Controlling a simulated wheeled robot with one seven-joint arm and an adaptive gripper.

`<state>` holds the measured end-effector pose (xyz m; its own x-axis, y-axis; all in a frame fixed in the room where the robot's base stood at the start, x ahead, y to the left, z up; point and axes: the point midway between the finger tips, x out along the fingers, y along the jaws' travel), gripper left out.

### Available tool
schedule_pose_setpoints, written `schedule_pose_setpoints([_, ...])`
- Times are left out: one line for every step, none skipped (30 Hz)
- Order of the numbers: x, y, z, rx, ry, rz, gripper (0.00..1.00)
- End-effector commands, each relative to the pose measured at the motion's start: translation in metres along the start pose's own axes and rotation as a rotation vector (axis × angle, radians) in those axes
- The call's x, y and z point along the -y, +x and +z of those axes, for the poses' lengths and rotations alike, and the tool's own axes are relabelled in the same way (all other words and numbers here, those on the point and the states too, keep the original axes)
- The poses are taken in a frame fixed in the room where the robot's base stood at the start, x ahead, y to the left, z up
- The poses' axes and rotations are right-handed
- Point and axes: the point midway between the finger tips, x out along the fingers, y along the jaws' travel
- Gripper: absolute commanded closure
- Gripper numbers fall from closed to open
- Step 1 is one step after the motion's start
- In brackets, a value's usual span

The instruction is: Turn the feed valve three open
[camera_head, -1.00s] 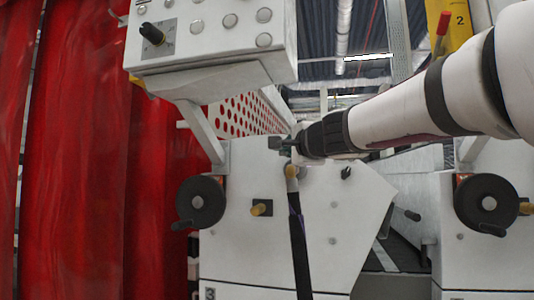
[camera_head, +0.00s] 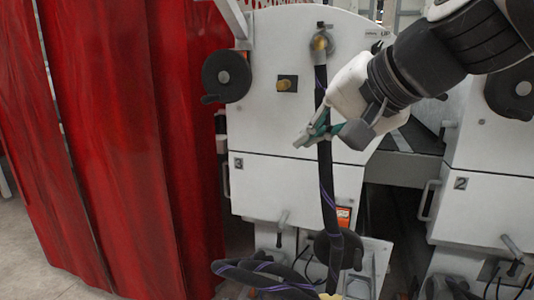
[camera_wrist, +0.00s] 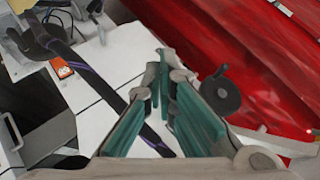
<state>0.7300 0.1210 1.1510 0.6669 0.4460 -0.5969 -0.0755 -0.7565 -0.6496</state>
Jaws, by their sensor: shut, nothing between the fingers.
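Unit three's white front, marked with a small 3 (camera_head: 239,163), stands ahead in the head view. Low on it is a small grey lever (camera_head: 282,222) that looks like a valve handle; I cannot tell for sure that it is the feed valve, or its position. My gripper (camera_head: 312,132), with green fingers, is shut and empty, above and right of this lever and apart from it. It seems to be in front of the black hose (camera_head: 325,175) or close beside it. The wrist view shows my gripper (camera_wrist: 163,70) over the white front.
The hose runs from a brass fitting (camera_head: 320,43) down to a coil at the floor. An orange label (camera_head: 343,215) is beside it. A black handwheel (camera_head: 226,76) is at upper left. Red curtains (camera_head: 130,140) fill the left. Unit two, with a similar lever (camera_head: 512,246), is right.

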Motion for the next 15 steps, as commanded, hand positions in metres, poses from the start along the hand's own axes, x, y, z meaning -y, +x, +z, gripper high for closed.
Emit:
schedule_pose_setpoints([-0.022,-0.007,0.026,0.052,-0.044,0.056,1.00])
schedule_pose_setpoints([-0.036,-0.010,0.041,0.087,-0.070,0.092,1.00])
schedule_pose_setpoints([-0.055,-0.016,0.060,0.132,-0.103,0.141,1.00])
schedule_pose_setpoints([-0.069,-0.021,0.075,0.166,-0.126,0.177,1.00])
schedule_pose_setpoints([-0.084,-0.025,0.089,0.201,-0.149,0.214,1.00])
schedule_pose_setpoints([-0.102,-0.033,0.107,0.246,-0.176,0.262,1.00])
schedule_pose_setpoints([-0.116,-0.038,0.119,0.278,-0.195,0.297,1.00])
schedule_pose_setpoints([-0.129,-0.044,0.130,0.309,-0.213,0.331,1.00])
schedule_pose_setpoints([-0.146,-0.052,0.145,0.349,-0.233,0.374,1.00])
schedule_pose_setpoints([-0.158,-0.058,0.155,0.377,-0.247,0.405,1.00])
schedule_pose_setpoints([-0.169,-0.064,0.165,0.404,-0.260,0.436,1.00])
schedule_pose_setpoints([-0.184,-0.072,0.177,0.439,-0.276,0.475,1.00])
schedule_pose_setpoints([-0.194,-0.079,0.185,0.464,-0.287,0.504,1.00])
schedule_pose_setpoints([-0.204,-0.085,0.194,0.490,-0.297,0.532,1.00])
schedule_pose_setpoints([-0.217,-0.093,0.204,0.523,-0.310,0.570,1.00])
